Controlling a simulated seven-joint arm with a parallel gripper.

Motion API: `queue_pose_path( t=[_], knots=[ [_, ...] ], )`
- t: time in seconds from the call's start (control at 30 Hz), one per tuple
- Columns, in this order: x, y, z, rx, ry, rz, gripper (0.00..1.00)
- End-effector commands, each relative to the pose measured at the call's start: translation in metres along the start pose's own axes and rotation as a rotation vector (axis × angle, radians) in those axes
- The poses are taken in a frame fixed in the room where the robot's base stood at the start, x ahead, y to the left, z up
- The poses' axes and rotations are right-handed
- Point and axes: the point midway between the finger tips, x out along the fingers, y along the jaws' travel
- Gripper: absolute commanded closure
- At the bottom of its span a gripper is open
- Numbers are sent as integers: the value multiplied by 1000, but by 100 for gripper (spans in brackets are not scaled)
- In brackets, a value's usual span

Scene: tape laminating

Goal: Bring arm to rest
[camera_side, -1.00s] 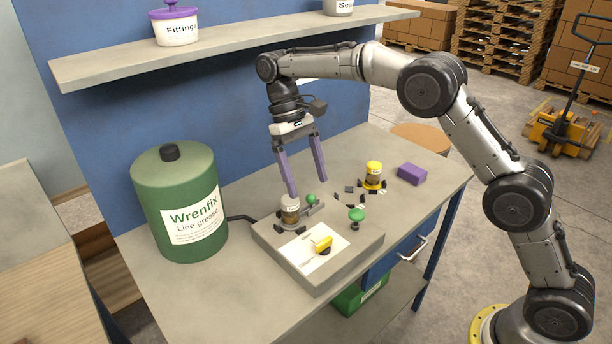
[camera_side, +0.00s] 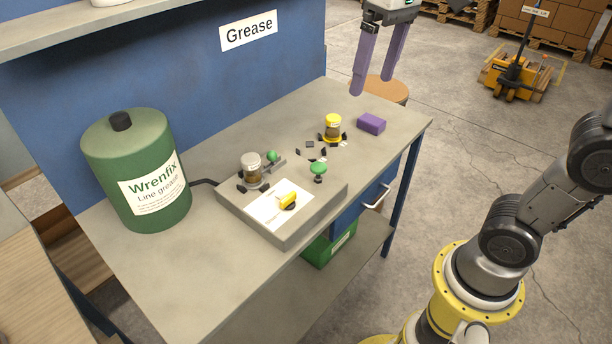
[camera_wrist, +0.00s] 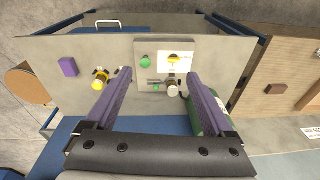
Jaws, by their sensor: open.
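My gripper (camera_side: 378,84) is open and empty, raised high above the far right end of the workbench (camera_side: 190,290) in the side view. Its two purple fingers are spread apart and touch nothing. In the wrist view my gripper (camera_wrist: 158,82) shows both fingers with the bench beyond them. A grey block (camera_side: 228,200) on the bench carries a clear jar (camera_side: 251,172), a green knob (camera_side: 318,169) and a yellow piece (camera_side: 287,200) on a white sheet. A yellow-capped jar (camera_side: 333,125) stands behind it to the right.
A green Wrenfix line grease drum (camera_side: 140,165) stands at the left of the bench. A purple block (camera_side: 371,124) and several small dark pieces lie near the yellow-capped jar. A shelf (camera_side: 60,33) runs along the blue back panel. A stool (camera_side: 388,90) stands beyond the bench.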

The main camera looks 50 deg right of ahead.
Motion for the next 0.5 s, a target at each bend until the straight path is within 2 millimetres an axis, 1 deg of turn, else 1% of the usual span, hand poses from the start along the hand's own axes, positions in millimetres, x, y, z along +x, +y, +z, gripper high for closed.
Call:
queue_pose_path(
  t=[0.03,0.17,0.2,0.27,0.3,0.4,0.5],
  knots=[
    [-1,5,20,1,42,0,12],
    [10,16,62,-2,140,2,12],
    [17,19,74,-6,171,3,12],
    [29,24,92,-11,216,6,12],
    [38,26,102,-16,243,8,12],
    [62,32,121,-31,294,16,12],
    [84,34,130,-49,318,23,12]
  ],
)
